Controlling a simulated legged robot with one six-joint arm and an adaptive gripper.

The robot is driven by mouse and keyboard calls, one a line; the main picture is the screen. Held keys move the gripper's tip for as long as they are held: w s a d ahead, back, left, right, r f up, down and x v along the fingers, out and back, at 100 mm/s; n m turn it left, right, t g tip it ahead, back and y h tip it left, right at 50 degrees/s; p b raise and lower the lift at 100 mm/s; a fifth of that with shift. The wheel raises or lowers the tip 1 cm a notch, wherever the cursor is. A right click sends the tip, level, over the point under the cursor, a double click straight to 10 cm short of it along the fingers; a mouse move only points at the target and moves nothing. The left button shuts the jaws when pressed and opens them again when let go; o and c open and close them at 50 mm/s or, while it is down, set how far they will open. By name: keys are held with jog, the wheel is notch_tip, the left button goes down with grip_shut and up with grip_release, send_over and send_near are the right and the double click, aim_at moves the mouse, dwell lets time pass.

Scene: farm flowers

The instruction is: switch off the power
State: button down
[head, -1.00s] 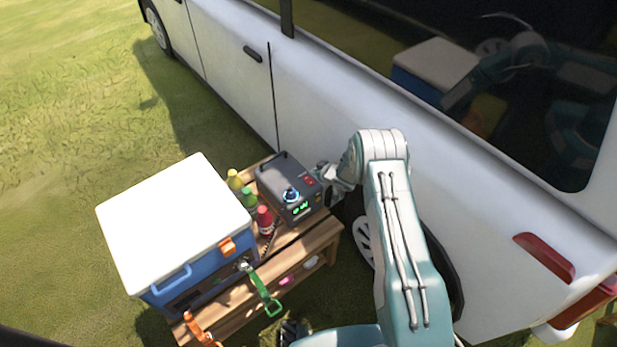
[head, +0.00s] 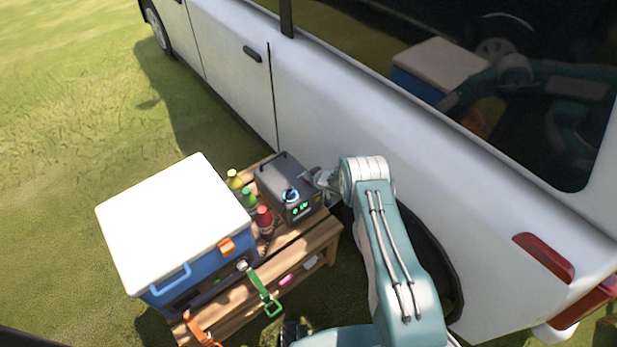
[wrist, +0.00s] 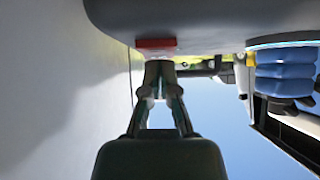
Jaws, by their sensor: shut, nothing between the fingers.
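The grey power station (head: 272,177) stands on the wooden bench, with a blue-lit knob (head: 290,196) and a green display (head: 300,208) on its front. In the wrist view its grey face fills the top, with a red switch (wrist: 156,43) and the ribbed blue knob (wrist: 285,72). My gripper (wrist: 160,68) is shut and empty, its fingertips right at the red switch; I cannot tell whether they touch. In the head view my gripper (head: 322,181) is at the right side of the power station, and I cannot make out the switch there.
A blue cooler (head: 205,265) with a white lid sits on the bench (head: 318,240), left of several bottles (head: 249,201). Green (head: 264,293) and orange-handled tools hang at the front. A white van (head: 330,105) stands close behind my arm. Open grass lies left.

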jog(key=shift+w+f, duration=0.1)
jog(key=shift+f, duration=0.2)
